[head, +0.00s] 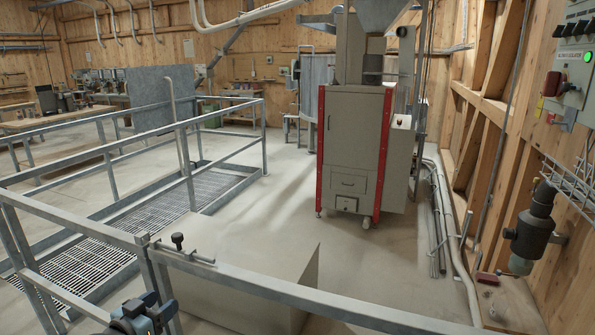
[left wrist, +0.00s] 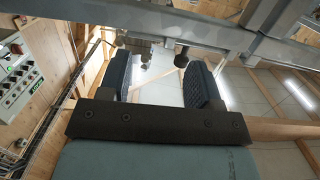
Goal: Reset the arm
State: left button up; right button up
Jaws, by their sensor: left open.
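My left gripper (head: 142,318) is at the bottom edge of the head view, close to the near grey railing (head: 260,283). Only its blue-grey and black end part shows there, and the rest of the arm is out of frame. In the left wrist view the same gripper (left wrist: 162,82) has its two dark ridged fingers well apart, with nothing between them. A grey metal beam (left wrist: 215,32) crosses above the fingertips in that view; I cannot tell whether they touch it. My right gripper is in neither view.
A beige box (head: 245,265) stands behind the near railing. A floor grating (head: 150,215) lies inside the railings at left. A red-edged grey machine (head: 352,140) stands mid-room. A control box (head: 572,75) with a green light hangs at right. The concrete floor between is clear.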

pick_arm(q)
jog(key=s+d+f+g+p, duration=0.1)
jog(key=s+d+f, duration=0.3)
jog(key=s, duration=0.6)
jog(key=s+d+f+g+y+p, duration=0.1)
jog(key=s+d+f+p, duration=0.3)
jog(key=s, duration=0.6)
jog(key=s+d+f+g+y+p, duration=0.1)
jog(key=s+d+f, duration=0.4)
jog(key=s, duration=0.5)
jog(key=shift+s+d+n+g+p, duration=0.25)
jog(key=shift+d+n+g+p, duration=0.15)
jog(key=shift+g+p, duration=0.5)
jog(key=shift+c, duration=0.2)
jog(key=shift+c, duration=1.3)
jog(key=shift+a, duration=0.1)
